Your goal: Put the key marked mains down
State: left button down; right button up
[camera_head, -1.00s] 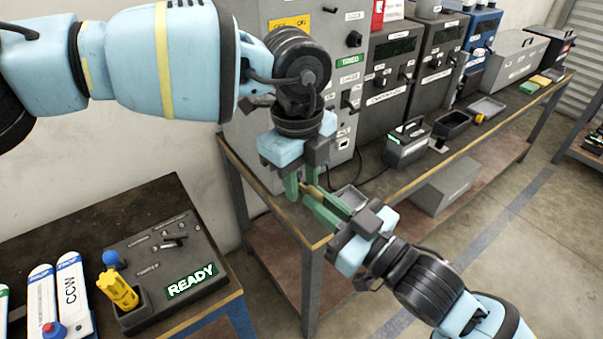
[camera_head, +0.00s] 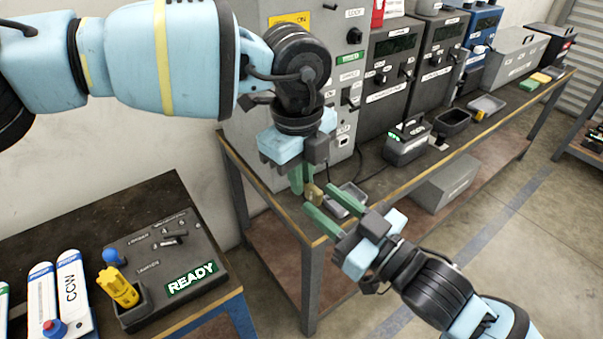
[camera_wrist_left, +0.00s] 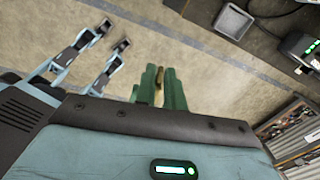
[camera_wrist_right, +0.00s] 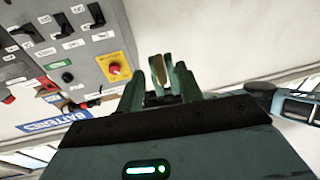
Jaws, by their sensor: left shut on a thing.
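My left gripper (camera_head: 304,184) is shut on a small brass key (camera_head: 313,193), near the front corner of the long bench. The brass also shows between the green fingers in the left wrist view (camera_wrist_left: 159,84) and ahead of my right gripper in the right wrist view (camera_wrist_right: 158,69). No marking on the key can be read. My right gripper (camera_head: 331,207) is open, its two green fingers spread to the lower right of the key and apart from it. A small grey tray (camera_head: 354,190) lies on the bench behind the right fingers, partly hidden.
The long bench (camera_head: 427,163) carries a black device with a green light (camera_head: 405,145), a black tray (camera_head: 453,122) and a grey tray (camera_head: 488,104). Grey cabinets stand along its back. A lower table at left holds a READY panel (camera_head: 191,281) and a yellow tool (camera_head: 118,286).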

jog(key=v, duration=0.6)
jog(key=shift+d, duration=0.1)
jog(key=s+d+f+m+g+h, duration=0.1)
jog(key=d+f+m+h, duration=0.15)
jog(key=f, duration=0.75)
jog(key=s+d+f+m+h, duration=0.15)
jog(key=f+h, duration=0.25)
jog(key=f, duration=0.5)
jog(key=s+d+f+m+g+h, duration=0.1)
jog(key=s+d+f+g+h, duration=0.1)
jog(key=s+f, duration=0.5)
jog(key=s+d+f+m+g+h, duration=0.1)
jog(key=s+d+f+g+h, duration=0.1)
jog(key=s+f, duration=0.6)
notch_tip(320, 180, down, 4)
jog(key=shift+d+m+g, duration=0.35)
jog(key=shift+m+g, duration=0.05)
jog(key=shift+g, duration=0.1)
